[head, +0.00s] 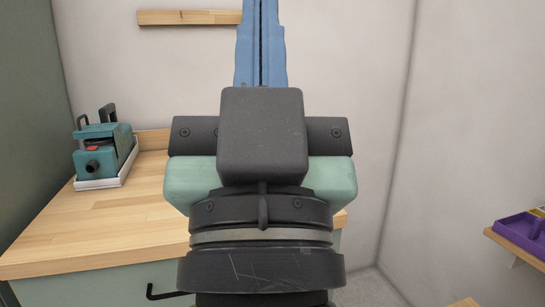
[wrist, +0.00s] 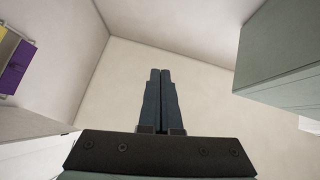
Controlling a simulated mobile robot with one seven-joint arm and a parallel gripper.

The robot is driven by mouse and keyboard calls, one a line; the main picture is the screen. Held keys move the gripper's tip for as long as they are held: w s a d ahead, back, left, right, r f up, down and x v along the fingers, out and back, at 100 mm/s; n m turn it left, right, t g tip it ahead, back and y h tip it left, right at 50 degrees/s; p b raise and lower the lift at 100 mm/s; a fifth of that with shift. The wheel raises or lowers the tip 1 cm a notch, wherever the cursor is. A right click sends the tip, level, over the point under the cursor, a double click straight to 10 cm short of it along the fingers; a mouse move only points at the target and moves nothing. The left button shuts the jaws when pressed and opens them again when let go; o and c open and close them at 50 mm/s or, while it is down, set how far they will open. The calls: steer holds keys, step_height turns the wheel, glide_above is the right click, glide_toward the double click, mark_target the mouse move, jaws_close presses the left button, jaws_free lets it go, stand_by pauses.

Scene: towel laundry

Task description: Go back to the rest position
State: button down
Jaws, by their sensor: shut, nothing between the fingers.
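My gripper (head: 262,42) stands upright in the middle of the head view, its blue fingers side by side and pointing up in front of the pale wall. In the wrist view my gripper (wrist: 160,75) shows its two dark blue fingers pressed together with nothing between them. No towel shows in either view. The gripper body and wrist hide part of the counter and the wall behind.
A wooden counter (head: 100,228) is at the left, with a teal machine (head: 100,150) in a white tray (head: 108,181). A wooden wall strip (head: 190,17) is above. A purple tray (head: 522,232) sits on a shelf (head: 515,249) at the right. A grey-green cabinet (wrist: 280,60) shows in the wrist view.

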step_height(320, 180, up, 26)
steer(key=s+h+p, duration=0.1)
steer(key=p, duration=2.4)
steer(key=shift+s+d+r, duration=0.2)
steer(key=shift+d, duration=0.15)
